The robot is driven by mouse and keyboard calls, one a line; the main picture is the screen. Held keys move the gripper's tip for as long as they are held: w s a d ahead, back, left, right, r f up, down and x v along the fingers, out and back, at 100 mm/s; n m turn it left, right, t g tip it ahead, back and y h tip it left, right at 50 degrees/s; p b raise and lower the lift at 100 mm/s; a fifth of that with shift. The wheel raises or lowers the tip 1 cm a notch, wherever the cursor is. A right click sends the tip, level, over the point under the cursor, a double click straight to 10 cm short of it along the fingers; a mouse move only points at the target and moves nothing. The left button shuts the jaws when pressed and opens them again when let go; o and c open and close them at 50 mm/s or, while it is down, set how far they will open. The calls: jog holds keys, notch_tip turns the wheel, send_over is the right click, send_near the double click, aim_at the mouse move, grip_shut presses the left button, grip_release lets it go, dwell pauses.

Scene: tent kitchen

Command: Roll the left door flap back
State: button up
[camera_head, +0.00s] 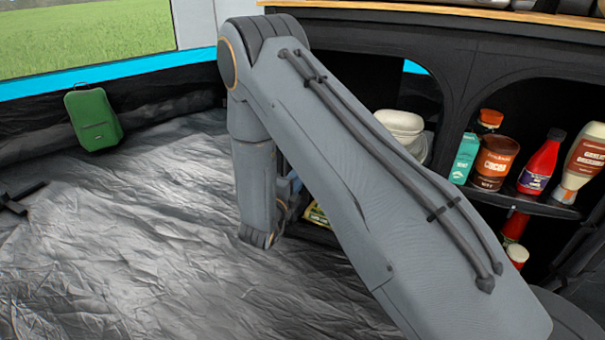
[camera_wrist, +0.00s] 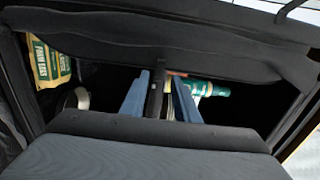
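My gripper (camera_wrist: 160,75) shows in the wrist view as two blue fingers. They stand apart, with a dark narrow strip (camera_wrist: 155,95) between them. I cannot tell whether the strip is part of the flap, and I see no firm grip on it. A dark fabric band (camera_wrist: 190,52), which may be the left door flap, hangs across the top of the cabinet opening just beyond the fingertips. In the head view my arm hides the gripper and most of the left cabinet opening (camera_head: 410,100). The flap cannot be made out there.
Inside the opening are a yellow-green packet (camera_wrist: 47,62) and a green-and-white container (camera_wrist: 208,89). White bowls (camera_head: 400,124) show beside my arm. Bottles and tins, including a cocoa tin (camera_head: 494,162), fill the right shelf. A green bag (camera_head: 93,119) stands left; the grey floor (camera_head: 130,230) is largely clear.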

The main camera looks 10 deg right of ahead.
jog(key=x, duration=0.3)
jog(key=shift+w+b, duration=0.1)
jog(key=shift+b, duration=0.3)
jog(key=shift+c, duration=0.3)
grip_shut()
